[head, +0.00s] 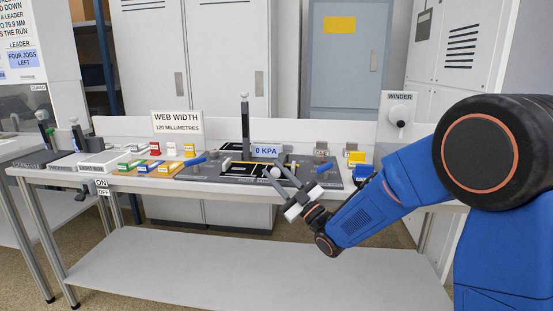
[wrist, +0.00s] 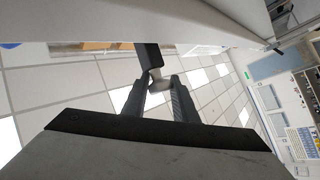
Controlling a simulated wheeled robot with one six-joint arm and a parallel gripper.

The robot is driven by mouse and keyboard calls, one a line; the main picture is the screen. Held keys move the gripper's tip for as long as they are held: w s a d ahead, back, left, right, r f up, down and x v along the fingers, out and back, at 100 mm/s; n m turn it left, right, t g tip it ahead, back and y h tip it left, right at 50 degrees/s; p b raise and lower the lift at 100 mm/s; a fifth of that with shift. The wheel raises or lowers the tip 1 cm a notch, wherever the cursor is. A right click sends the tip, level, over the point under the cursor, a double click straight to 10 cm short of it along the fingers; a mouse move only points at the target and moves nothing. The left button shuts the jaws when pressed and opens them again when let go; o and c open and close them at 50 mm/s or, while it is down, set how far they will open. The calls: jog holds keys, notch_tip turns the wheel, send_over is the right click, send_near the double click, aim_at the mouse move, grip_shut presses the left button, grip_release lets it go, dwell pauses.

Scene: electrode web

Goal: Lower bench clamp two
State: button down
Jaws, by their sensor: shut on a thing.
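My gripper (head: 279,172) reaches from the right over the front of the bench, above the dark base plate (head: 232,180). It is shut on a pale grey knob (head: 275,172). In the wrist view the fingertips (wrist: 160,84) close around the knob (wrist: 160,82), beside a dark bent bar (wrist: 149,55). A tall upright lever (head: 245,125) with a grey knob on top stands just left of the gripper. I cannot read which clamp is number two.
A "0 KPA" display (head: 266,151) sits behind the gripper. Coloured blocks lie on a wooden tray (head: 150,171) to the left, with another blue handle (head: 190,161) near it. A "WEB WIDTH" sign (head: 177,122) stands at the back. The lower shelf (head: 190,265) is bare.

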jog(key=shift+f, duration=1.75)
jog(key=c, duration=1.4)
grip_release()
jog(key=shift+w, duration=0.1)
jog(key=shift+d, duration=0.1)
jog(key=v, duration=1.7)
jog(key=shift+s, duration=0.4)
